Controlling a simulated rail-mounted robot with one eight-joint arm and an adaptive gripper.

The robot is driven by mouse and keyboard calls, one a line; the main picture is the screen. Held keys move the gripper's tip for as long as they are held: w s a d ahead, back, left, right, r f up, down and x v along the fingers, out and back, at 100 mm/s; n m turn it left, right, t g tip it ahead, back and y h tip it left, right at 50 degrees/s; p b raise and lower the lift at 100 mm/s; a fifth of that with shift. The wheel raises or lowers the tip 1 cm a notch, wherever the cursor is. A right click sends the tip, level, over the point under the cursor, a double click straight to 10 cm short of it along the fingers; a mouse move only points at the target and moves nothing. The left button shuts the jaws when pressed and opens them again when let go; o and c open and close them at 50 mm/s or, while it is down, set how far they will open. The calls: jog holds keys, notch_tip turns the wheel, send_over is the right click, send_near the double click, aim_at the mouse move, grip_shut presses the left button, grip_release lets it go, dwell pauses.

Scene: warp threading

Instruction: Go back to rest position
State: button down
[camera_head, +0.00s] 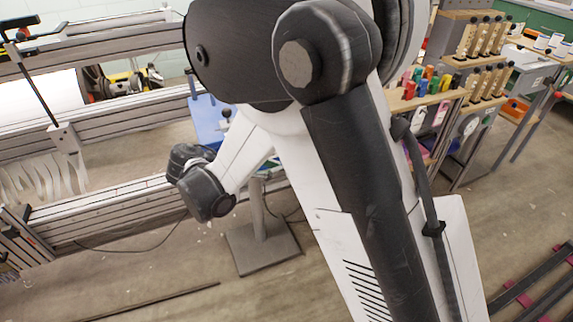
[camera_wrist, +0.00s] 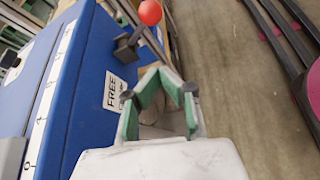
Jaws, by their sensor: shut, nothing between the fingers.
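In the wrist view my gripper (camera_wrist: 161,72) has two fingers with green inner pads. The fingers converge at their tips and hold nothing. A blue surface (camera_wrist: 88,85) with a white label reading "FREE" (camera_wrist: 113,92) lies to the left of the fingers. A red ball (camera_wrist: 150,12) on a dark stem shows beyond the tips. In the head view my arm fills the middle and bends down to the left; the gripper itself cannot be made out there.
A metal frame machine (camera_head: 110,195) with pale strands (camera_head: 40,178) stands at the left. A blue unit (camera_head: 207,120) on a pedestal (camera_head: 262,245) is partly behind my arm. Shelves with coloured spools (camera_head: 425,82) stand at the right. Dark rails (camera_head: 535,290) lie on the floor, lower right.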

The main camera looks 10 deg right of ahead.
jog(key=shift+v, duration=0.8)
jog(key=s+d+r+m+g+y, duration=0.1)
jog(key=s+d+r+m+y, duration=0.25)
jog(key=d, duration=0.35)
jog(key=s+d+r+m+y, duration=0.2)
jog(key=s+d+r+m, duration=0.15)
jog(key=d+r, duration=0.2)
jog(key=s+d+r+m+t+y, duration=0.1)
jog(key=s+d+m+y, duration=0.2)
jog(key=s+m, duration=0.35)
jog(key=s+d+r+m+t+y, duration=0.1)
jog(key=s+d+m+y, duration=0.2)
jog(key=s+m, duration=0.4)
notch_tip(320, 180, up, 14)
jog(key=s+p, duration=0.1)
jog(key=p, duration=1.2)
jog(key=shift+s+f+n+t, duration=0.2)
jog(key=shift+n+t, duration=0.1)
jog(key=shift+n, duration=0.15)
